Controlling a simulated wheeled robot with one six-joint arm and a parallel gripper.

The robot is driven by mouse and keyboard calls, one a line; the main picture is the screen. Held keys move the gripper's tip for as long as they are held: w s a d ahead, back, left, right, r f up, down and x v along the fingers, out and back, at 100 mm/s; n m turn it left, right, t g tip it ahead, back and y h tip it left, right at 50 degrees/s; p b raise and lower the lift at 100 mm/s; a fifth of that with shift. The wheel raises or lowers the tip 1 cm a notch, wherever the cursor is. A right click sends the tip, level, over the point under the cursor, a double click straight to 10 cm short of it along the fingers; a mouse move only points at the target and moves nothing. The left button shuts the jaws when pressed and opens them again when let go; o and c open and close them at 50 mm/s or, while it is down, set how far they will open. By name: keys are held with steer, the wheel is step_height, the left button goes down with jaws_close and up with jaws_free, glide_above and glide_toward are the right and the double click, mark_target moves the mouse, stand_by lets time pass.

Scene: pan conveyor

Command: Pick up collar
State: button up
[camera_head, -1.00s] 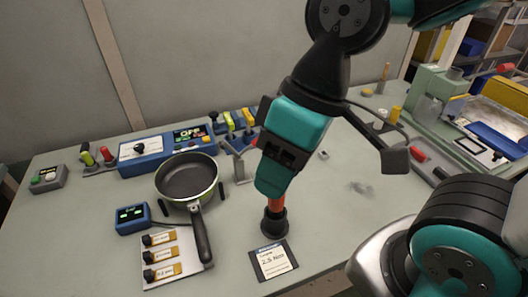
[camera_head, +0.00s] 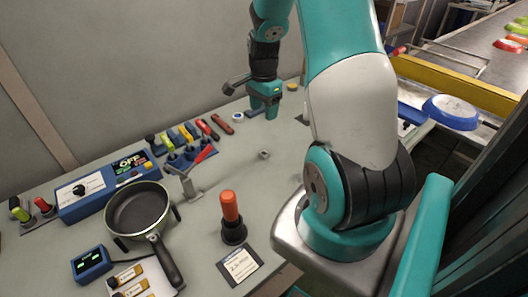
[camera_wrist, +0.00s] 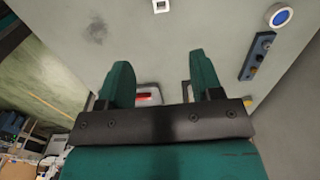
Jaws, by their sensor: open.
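A small pale metal piece with a hole (camera_head: 264,153), possibly the collar, lies on the grey bench. It also shows as a small square piece at the top of the wrist view (camera_wrist: 161,6). I cannot be sure it is the collar. My gripper (camera_head: 266,112) is over the back of the bench, beyond this piece. In the wrist view my gripper (camera_wrist: 162,75) has two teal fingers spread apart with no object held. A silver and red item (camera_wrist: 148,97) shows beyond the fingers, partly hidden by the gripper body.
A pan (camera_head: 137,209), a blue control box (camera_head: 103,188) and a rack of coloured tools (camera_head: 187,157) are left. A blue-centred disc (camera_wrist: 282,16) lies at the right. Bench around the metal piece is clear.

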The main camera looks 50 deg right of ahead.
steer(key=p, duration=0.2)
glide_above(264, 151)
steer(key=a, duration=0.1)
steer(key=f, duration=1.1)
steer(key=shift+s+a+f, duration=0.1)
steer(key=shift+s+f, duration=0.25)
steer(key=shift+s, duration=0.05)
steer(key=shift+f+p, duration=0.95)
steer(key=shift+f, duration=1.65)
steer(key=shift+c, duration=0.2)
steer(key=c, duration=0.9)
